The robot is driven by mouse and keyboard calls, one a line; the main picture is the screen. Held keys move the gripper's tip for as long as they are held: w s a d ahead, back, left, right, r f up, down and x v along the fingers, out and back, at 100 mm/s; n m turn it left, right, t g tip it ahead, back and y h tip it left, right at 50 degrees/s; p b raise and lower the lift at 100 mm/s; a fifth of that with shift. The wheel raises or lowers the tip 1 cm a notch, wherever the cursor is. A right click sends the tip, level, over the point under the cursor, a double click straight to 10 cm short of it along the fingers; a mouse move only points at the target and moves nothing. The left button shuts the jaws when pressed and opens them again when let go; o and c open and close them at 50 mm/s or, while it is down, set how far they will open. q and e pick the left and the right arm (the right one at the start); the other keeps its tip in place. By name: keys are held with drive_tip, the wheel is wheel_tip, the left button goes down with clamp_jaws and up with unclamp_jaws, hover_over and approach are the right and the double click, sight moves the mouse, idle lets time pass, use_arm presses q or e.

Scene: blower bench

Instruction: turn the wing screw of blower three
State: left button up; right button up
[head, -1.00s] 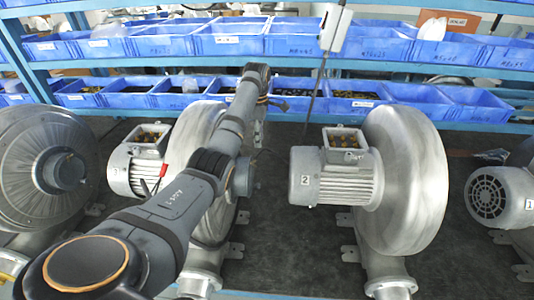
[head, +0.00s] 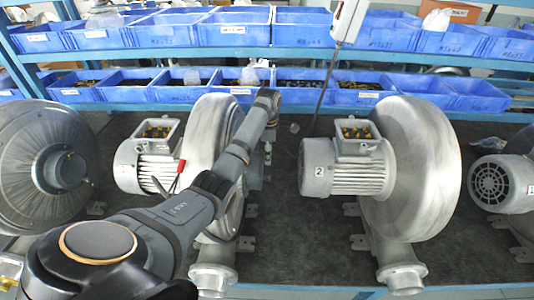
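The blower left of the one marked 2, taken as blower three (head: 205,125), has a grey motor (head: 128,168) with an open terminal box (head: 155,132) on top. Its number is not readable. A small red part (head: 181,165) shows beside this motor; I cannot tell whether it is the wing screw. My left arm crosses in front of this blower and bends down at its far end. My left gripper (head: 267,152) is small and partly hidden behind the arm, right of the blower housing; its fingers do not show clearly. My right gripper is out of view.
Blower two (head: 415,160), marked 2, stands to the right. Another blower (head: 500,185) is at the right edge and one (head: 45,165) at the far left. Blue bins (head: 240,85) fill the rack behind. Dark bench surface (head: 290,235) lies free between the middle blowers.

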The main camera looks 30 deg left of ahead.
use_arm(q)
drive_tip(key=shift+c, duration=0.9)
drive_tip(key=shift+w+a+f, duration=0.1)
drive_tip(key=shift+c, duration=2.5)
clamp_jaws()
drive_tip(key=t+y+b, duration=0.1)
drive_tip(key=t, duration=0.2)
drive_tip(key=t+y+b, duration=0.2)
drive_tip(key=t, duration=0.1)
drive_tip(key=s+t+y+b, duration=0.1)
drive_tip(key=t+y+b, duration=0.1)
drive_tip(key=t, duration=0.1)
drive_tip(key=shift+d+f, duration=0.3)
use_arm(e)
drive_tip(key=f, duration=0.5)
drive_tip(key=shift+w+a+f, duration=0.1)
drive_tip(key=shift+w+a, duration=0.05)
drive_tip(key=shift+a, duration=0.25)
